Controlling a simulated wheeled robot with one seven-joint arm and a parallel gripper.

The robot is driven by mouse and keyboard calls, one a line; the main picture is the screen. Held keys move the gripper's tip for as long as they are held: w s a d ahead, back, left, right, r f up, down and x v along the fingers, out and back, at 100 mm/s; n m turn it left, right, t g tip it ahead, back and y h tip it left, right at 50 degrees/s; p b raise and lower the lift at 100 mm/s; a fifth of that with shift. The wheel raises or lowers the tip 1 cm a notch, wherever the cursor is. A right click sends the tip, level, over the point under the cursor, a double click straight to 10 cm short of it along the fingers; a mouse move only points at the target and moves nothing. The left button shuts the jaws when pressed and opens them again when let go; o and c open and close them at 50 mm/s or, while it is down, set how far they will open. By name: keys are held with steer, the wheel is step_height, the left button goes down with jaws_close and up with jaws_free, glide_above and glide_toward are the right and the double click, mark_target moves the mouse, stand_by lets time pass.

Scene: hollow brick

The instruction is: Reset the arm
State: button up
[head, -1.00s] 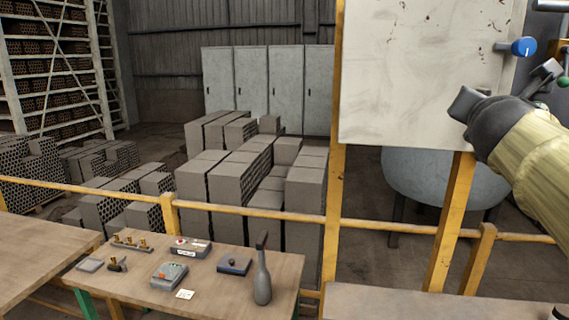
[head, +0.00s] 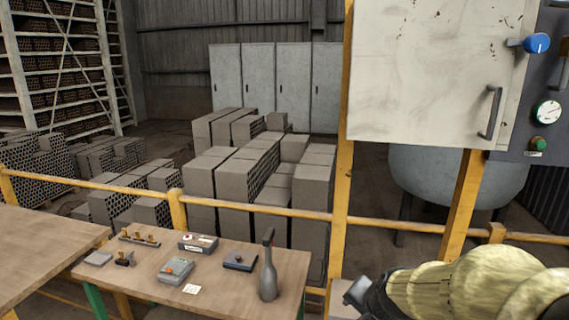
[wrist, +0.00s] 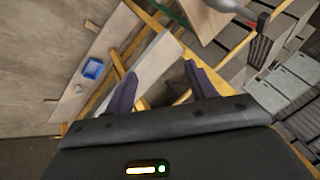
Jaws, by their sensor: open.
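My gripper shows in the wrist view (wrist: 158,80) with its two dark fingers spread apart and nothing between them. In the head view my arm is low at the bottom right, in a pale yellow sleeve. The dark end of my gripper (head: 362,294) is partly cut off by the lower edge there, below the white cabinet and apart from it. Its fingertips cannot be made out clearly in that view.
The white cabinet (head: 430,75) hangs at right beside a dark panel (head: 545,95). Hollow bricks (head: 235,190) are stacked behind.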

steer(key=s+f+n+g, duration=0.4)
steer(key=s+f+n, duration=0.4)
steer(key=s, duration=0.1)
steer(key=shift+s+a+n+h, duration=0.3)
steer(key=shift+a+n+h, duration=0.1)
steer(key=shift+f, duration=0.1)
